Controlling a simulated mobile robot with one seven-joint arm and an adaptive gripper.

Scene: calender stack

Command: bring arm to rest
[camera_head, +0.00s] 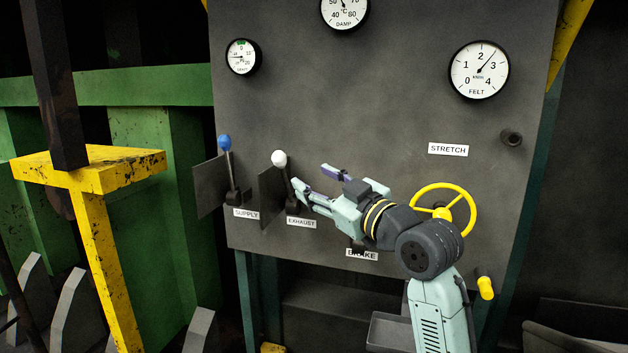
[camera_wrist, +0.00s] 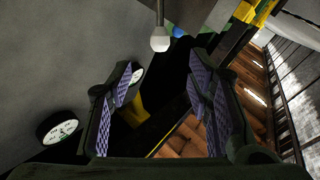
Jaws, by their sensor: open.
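My gripper (camera_head: 314,181) is in front of the grey panel, with its two fingers spread apart and nothing between them. It is just right of the white-knobbed lever (camera_head: 279,159) above the EXHAUST label. In the wrist view the purple-padded fingers of my gripper (camera_wrist: 163,82) are open, and the white knob (camera_wrist: 160,40) shows above the gap between them. The knob looks clear of the fingers. My arm reaches up from the lower right and hides part of the BRAKE label (camera_head: 362,254).
A blue-knobbed lever (camera_head: 225,143) stands left, above SUPPLY. A yellow handwheel (camera_head: 447,189) is right of and partly behind my arm. A yellow crank knob (camera_head: 486,288) is lower right. Gauges, including FELT (camera_head: 479,70), line the upper panel. A yellow post (camera_head: 104,240) stands far left.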

